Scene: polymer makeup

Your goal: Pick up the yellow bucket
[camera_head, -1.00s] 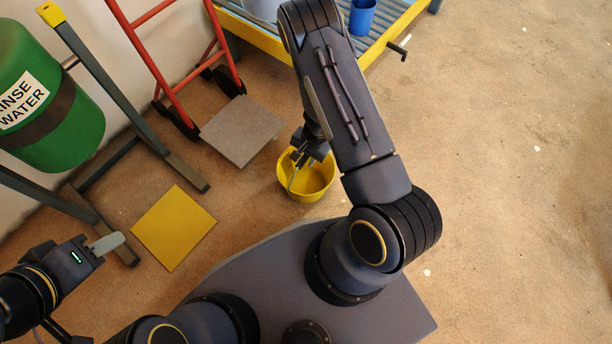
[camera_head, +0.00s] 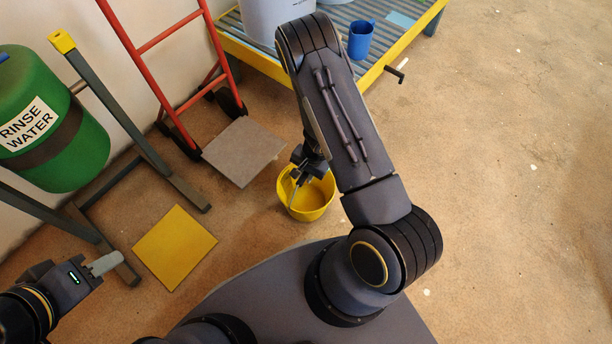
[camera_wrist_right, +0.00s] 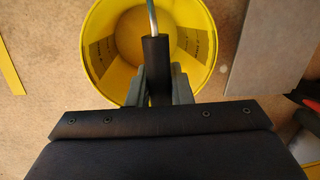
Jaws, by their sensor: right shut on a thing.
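The yellow bucket (camera_head: 318,200) is in the middle of the head view, in front of my base and open at the top. In the right wrist view the bucket (camera_wrist_right: 103,50) is seen from above, with a dark handle grip (camera_wrist_right: 154,68) over its opening. My right gripper (camera_head: 296,180) is over the bucket's left side, shut on that handle; its fingers (camera_wrist_right: 156,90) flank the grip. Whether the bucket touches the floor is unclear. My left gripper (camera_head: 104,264) is at the lower left, away from the bucket; whether its fingers are apart cannot be seen.
A yellow floor square (camera_head: 175,247) lies left of the bucket. A red hand truck (camera_head: 160,95) with a grey plate (camera_head: 243,152) stands behind it. A green rinse water drum (camera_head: 60,150) is at left. A yellow-edged platform (camera_head: 385,65) holds a blue mug (camera_head: 361,40). The right floor is clear.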

